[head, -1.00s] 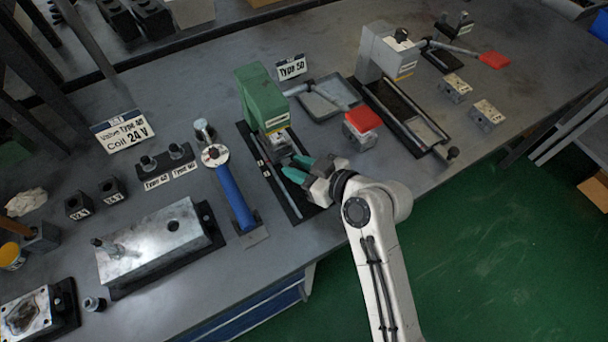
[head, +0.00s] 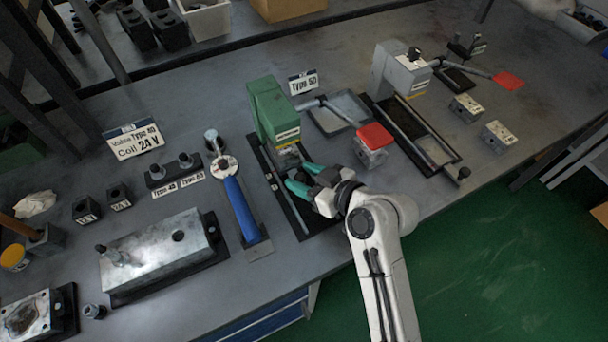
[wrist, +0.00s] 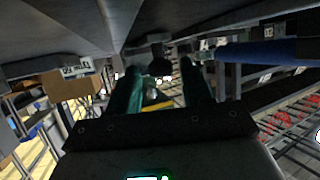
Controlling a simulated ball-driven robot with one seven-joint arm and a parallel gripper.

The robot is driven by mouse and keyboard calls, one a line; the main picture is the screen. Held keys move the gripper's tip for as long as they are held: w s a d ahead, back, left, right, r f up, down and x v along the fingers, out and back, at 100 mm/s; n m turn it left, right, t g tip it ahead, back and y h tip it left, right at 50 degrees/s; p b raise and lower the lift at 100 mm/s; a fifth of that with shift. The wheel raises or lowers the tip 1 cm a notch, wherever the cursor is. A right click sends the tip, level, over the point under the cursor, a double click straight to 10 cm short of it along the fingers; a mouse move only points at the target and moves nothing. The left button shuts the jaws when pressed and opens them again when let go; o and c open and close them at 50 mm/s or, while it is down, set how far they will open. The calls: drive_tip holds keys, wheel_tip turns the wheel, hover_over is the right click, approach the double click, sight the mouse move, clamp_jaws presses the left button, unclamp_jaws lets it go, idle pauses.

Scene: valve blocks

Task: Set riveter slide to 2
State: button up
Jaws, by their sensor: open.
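The green riveter (head: 268,108) stands upright on a long black base with metal rails (head: 288,205), near the middle of the bench. A small silver block (head: 288,157) sits low under its head; I take it to be part of the slide. My gripper (head: 301,178) has two teal fingers, spread open and empty, just in front of the block and above the base. I cannot tell if a finger touches it. In the wrist view my gripper (wrist: 163,80) shows its fingers apart, with a dark shape beyond them. No slide position numbers are readable.
A blue-handled tool (head: 238,208) lies left of the riveter base. A silver block fixture (head: 155,255) is at the front left. The bench front edge runs below my arm.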

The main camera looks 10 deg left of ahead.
drive_tip(key=v, duration=1)
drive_tip(key=shift+s+d+r+b, duration=0.1)
drive_tip(key=shift+s+d+b, duration=0.05)
drive_tip(key=shift+b, duration=0.15)
